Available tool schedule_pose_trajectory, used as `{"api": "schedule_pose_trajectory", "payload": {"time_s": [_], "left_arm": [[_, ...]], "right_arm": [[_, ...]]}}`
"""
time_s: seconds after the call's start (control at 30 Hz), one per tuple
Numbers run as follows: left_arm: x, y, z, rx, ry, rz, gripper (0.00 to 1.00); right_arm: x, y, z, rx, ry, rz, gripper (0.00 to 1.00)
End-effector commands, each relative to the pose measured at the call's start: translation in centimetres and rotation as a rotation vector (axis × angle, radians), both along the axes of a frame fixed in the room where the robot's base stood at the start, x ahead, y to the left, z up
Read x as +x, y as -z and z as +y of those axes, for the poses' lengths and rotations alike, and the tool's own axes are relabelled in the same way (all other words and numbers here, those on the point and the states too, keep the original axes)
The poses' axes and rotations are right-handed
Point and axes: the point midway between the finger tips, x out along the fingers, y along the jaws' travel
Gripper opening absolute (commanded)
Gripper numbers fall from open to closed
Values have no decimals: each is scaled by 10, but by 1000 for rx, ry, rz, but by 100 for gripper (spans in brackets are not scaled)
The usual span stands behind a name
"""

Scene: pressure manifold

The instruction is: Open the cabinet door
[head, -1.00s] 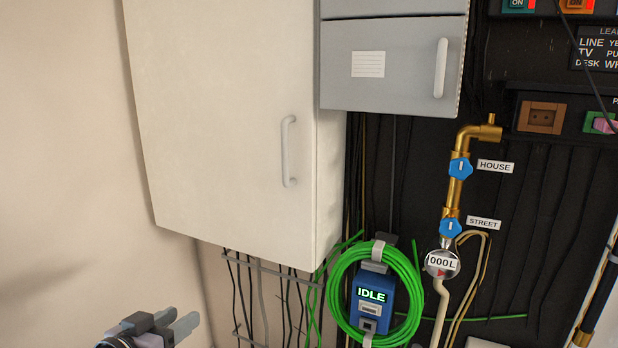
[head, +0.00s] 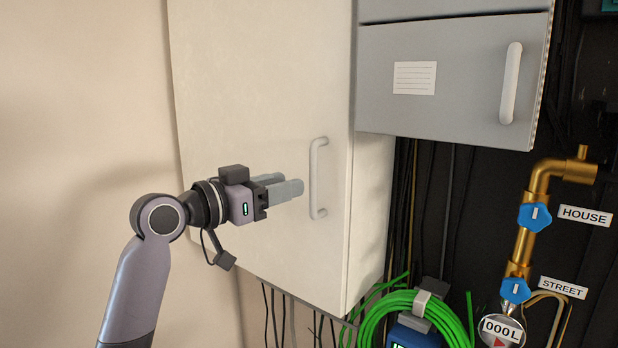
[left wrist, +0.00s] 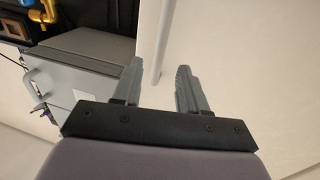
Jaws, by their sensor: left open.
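The tall cream cabinet door (head: 255,80) is shut in the head view, with a vertical white bar handle (head: 314,180) near its right edge. My left gripper (head: 293,184) is open and empty in front of the door, its fingertips just left of the handle. In the left wrist view the handle (left wrist: 158,76) shows between the two open fingers (left wrist: 159,68), a little beyond or level with their tips; I cannot tell the exact depth. No finger is closed on it. My right gripper is not in view.
A grey cabinet (head: 450,85) with its own handle (head: 511,83) is at the upper right. Below are a coiled green hose (head: 375,325), brass pipe (head: 525,240) with blue valves and a gauge (head: 500,330). Dark cables hang beneath the cream cabinet. Bare wall lies left.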

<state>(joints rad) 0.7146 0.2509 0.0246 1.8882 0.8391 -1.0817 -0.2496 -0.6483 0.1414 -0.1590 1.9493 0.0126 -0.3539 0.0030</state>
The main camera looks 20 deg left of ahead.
Motion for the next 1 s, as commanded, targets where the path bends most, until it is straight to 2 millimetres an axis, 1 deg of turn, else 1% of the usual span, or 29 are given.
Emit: {"api": "schedule_pose_trajectory", "payload": {"time_s": [0.03, 0.1, 0.33, 0.5, 0.73, 0.77, 0.8, 0.87, 0.9, 1.0], "left_arm": [[7, -2, -6, -2, 4, 1, 42], [16, -2, -11, -3, 2, 2, 42], [37, -1, -23, -1, 0, 1, 42], [43, 0, -27, 1, 1, 0, 42], [44, 1, -27, 1, 0, 0, 42], [44, 0, -27, 1, 0, 0, 36], [43, 0, -27, 1, 0, 0, 23], [43, 0, -27, 1, 0, 0, 3], [43, 0, -27, 1, 0, 0, 0], [43, 0, -27, 1, 0, 0, 0]], "right_arm": [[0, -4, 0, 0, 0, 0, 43], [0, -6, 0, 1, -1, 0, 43], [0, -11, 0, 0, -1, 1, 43], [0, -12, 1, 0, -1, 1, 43], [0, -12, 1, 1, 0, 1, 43], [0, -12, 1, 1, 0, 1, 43], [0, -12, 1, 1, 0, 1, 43], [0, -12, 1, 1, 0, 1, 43], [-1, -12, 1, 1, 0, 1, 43], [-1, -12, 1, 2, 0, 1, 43]]}}
